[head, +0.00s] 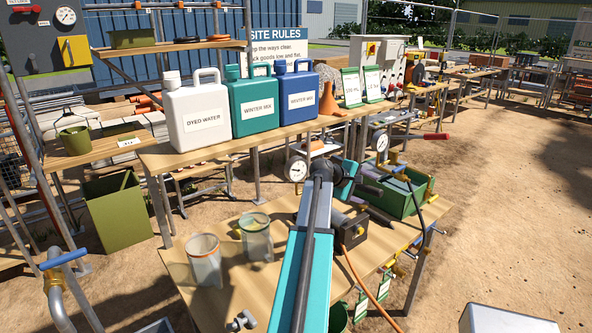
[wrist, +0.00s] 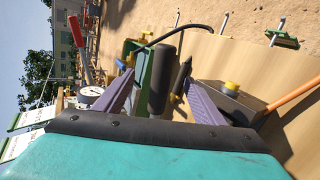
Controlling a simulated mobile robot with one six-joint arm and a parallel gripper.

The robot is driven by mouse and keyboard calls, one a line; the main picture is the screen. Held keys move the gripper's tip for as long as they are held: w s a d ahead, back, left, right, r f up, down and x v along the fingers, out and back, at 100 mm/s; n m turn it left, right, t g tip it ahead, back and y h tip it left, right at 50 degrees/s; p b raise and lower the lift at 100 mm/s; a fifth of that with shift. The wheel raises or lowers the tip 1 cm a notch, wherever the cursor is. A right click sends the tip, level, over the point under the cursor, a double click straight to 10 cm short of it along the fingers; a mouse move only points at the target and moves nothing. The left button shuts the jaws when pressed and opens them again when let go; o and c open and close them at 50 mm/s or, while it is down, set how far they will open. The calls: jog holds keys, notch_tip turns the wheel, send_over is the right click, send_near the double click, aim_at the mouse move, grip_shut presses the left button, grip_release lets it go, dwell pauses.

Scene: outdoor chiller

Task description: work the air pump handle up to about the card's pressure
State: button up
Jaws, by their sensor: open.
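My gripper (wrist: 160,78) is open, with its two purple-grey fingers apart. A dark grey cylindrical grip (wrist: 161,88), which looks like the air pump handle, shows between them with gaps on both sides. I cannot tell how deep it sits. A black block with a yellow top (wrist: 236,100) and an orange hose is beside the right finger; the block also shows in the head view (head: 350,232). A round white gauge (head: 296,169) stands left of my gripper; its reading is too small to tell. Two green-edged cards (head: 351,87) (head: 373,84) stand on the back bench.
Two clear jars (head: 205,262) (head: 257,238) stand on the front bench. Labelled jugs (head: 197,115) line the back bench. Open sandy ground lies right.

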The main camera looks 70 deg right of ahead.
jog(key=shift+a, duration=0.1)
jog(key=p+v, duration=0.2)
jog(key=v, duration=0.5)
dwell(0.6)
jog(key=shift+w, duration=0.15)
jog(key=b+v, duration=0.4)
jog(key=v, duration=0.9)
jog(key=shift+w+a+r, duration=0.15)
jog(key=shift+r, duration=0.05)
jog(key=shift+r, duration=0.1)
dwell(0.5)
